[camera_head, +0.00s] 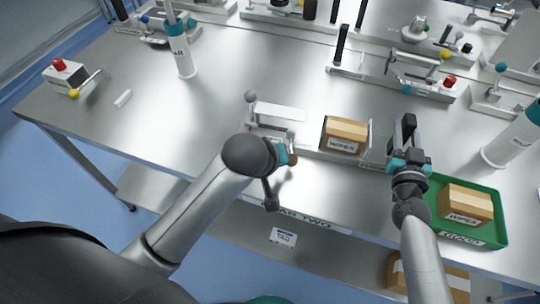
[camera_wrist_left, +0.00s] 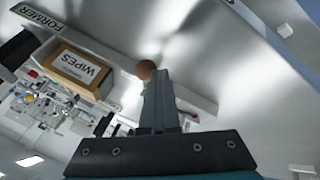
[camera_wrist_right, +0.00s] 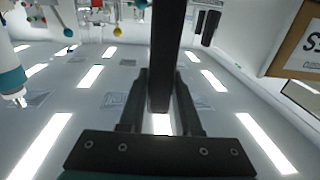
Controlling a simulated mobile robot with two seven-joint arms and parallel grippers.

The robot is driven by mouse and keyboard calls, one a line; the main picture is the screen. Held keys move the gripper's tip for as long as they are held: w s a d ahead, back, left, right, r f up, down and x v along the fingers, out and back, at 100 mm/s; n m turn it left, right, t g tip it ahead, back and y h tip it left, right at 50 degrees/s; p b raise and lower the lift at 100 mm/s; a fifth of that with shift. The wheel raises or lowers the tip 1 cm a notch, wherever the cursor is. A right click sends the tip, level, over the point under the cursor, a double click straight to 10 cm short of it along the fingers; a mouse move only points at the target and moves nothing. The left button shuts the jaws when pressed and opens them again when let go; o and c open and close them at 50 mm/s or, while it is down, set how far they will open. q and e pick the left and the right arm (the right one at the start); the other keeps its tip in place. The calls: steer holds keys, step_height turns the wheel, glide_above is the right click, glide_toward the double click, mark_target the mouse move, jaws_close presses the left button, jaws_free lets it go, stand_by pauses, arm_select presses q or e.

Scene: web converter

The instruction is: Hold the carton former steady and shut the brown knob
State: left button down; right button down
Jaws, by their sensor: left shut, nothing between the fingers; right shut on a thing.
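The carton former (camera_head: 310,148) is a low grey fixture at the front of the steel table, with a cardboard WIPES box (camera_head: 344,136) in it. The box also shows in the left wrist view (camera_wrist_left: 80,72). The brown knob (camera_head: 292,159) is at the former's left part and shows as a round ball in the left wrist view (camera_wrist_left: 146,69). My left gripper (camera_wrist_left: 158,75) is shut and empty, its fingertips right by the knob; I cannot tell whether they touch. My right gripper (camera_head: 408,146) is shut on a black upright handle (camera_wrist_right: 167,50) at the former's right end.
A green tray (camera_head: 500,215) with another carton (camera_head: 466,204) lies right of my right gripper. White-and-teal bottles stand at the back left (camera_head: 181,52) and right (camera_head: 508,142). Other fixtures line the back. The table's left middle is mostly clear.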

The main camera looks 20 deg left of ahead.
arm_select(q)
steer(key=shift+w+d+f+n+y, duration=0.1)
steer(key=shift+d+n+y, duration=0.3)
steer(key=shift+d+n, duration=0.65)
arm_select(e)
steer(key=shift+s+a+f, duration=0.15)
steer(key=shift+s+f, duration=0.1)
steer(key=shift+f, duration=0.4)
arm_select(q)
steer(key=shift+w+d, duration=0.15)
steer(key=shift+d, duration=0.5)
steer(key=v, duration=0.7)
steer(key=shift+r, duration=0.25)
steer(key=shift+a+r+p, duration=0.15)
steer(key=shift+r+p, duration=0.25)
steer(key=shift+p, duration=0.05)
arm_select(e)
steer(key=shift+w+r, duration=0.1)
steer(key=shift+r, duration=0.2)
steer(key=c, duration=0.9)
jaws_free()
steer(key=shift+c, duration=0.2)
steer(key=o, duration=0.4)
steer(key=shift+w+r, duration=0.1)
steer(key=shift+r, duration=0.2)
